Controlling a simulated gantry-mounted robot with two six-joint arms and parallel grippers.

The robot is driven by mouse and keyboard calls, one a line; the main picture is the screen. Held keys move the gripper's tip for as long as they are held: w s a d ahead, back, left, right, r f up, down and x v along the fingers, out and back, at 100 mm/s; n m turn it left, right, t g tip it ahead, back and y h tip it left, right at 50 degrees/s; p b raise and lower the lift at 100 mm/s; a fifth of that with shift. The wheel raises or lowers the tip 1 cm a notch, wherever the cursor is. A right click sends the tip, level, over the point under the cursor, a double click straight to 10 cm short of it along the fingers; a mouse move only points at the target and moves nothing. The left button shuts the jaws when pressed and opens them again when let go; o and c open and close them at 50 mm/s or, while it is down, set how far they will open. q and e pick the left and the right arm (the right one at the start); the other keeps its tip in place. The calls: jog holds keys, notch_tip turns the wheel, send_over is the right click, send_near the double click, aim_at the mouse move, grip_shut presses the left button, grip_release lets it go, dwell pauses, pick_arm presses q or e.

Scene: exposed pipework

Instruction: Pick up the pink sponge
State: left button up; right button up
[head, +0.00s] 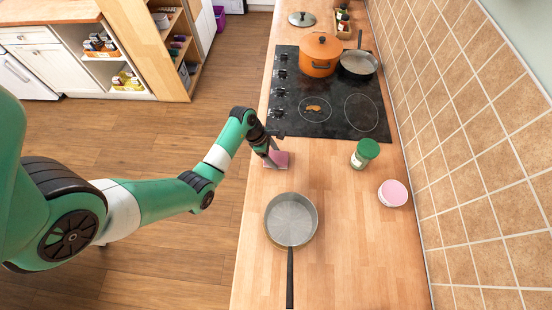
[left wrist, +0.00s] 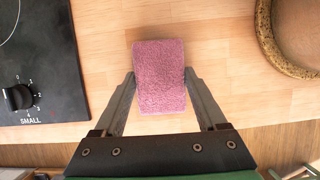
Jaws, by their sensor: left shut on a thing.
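The pink sponge (head: 281,160) is on or just above the wooden counter, near the front edge of the black cooktop. In the left wrist view the sponge (left wrist: 160,77) sits between the two fingers of my left gripper (left wrist: 159,82), which is shut on it. In the head view my left gripper (head: 271,158) reaches down to the sponge from the left and hides part of it. Whether the sponge touches the counter I cannot tell. My right gripper is not in view.
A frying pan (head: 290,219) lies on the counter (head: 345,250) below the sponge. A green-lidded jar (head: 364,153) and a pink-topped tub (head: 393,193) stand to the right. The cooktop (head: 330,118) holds an orange pot (head: 320,54) and another pan (head: 358,63). A tiled wall (head: 470,130) bounds the right.

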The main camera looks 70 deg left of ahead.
aim_at(279, 157)
pick_arm(q)
jog(key=shift+c, duration=0.7)
jog(key=shift+r, duration=0.1)
jog(key=shift+r, duration=0.3)
notch_tip(279, 157, up, 3)
jog(key=shift+f+p, duration=0.2)
jog(key=shift+p, duration=0.45)
jog(key=s+d+r+p, duration=0.5)
jog(key=s+d+r, duration=0.2)
jog(key=s+r, duration=0.2)
jog(key=s, duration=0.2)
jog(key=shift+s+d+r+p, duration=0.3)
jog(key=shift+d, duration=0.1)
